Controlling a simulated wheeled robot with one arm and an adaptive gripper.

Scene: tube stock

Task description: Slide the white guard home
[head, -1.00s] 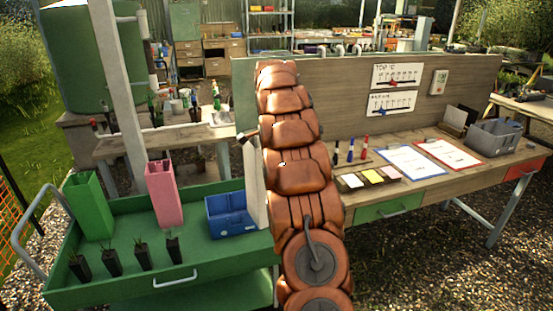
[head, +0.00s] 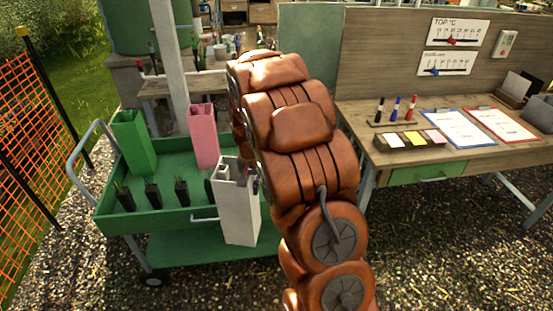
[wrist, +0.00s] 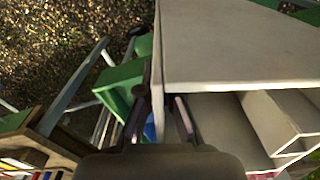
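The white guard (head: 240,210) is a tall, open-ended square tube. It hangs roughly upright, slightly tilted, in front of the green cart's front edge at its right end. My gripper (head: 243,174) is at its upper part, largely hidden by my arm. In the wrist view, the guard (wrist: 240,45) fills the right side, and my gripper's fingers (wrist: 159,118) lie either side of one of its walls. Several small black pots with seedlings (head: 153,193) stand in a row in the cart's tray; the rightmost is partly hidden by the guard.
A green guard (head: 134,143) and a pink guard (head: 203,137) stand upright in the cart's tray (head: 170,212). A wooden bench (head: 360,130) with markers and clipboards is at right. Orange netting (head: 35,140) stands at left. Gravel lies open in front.

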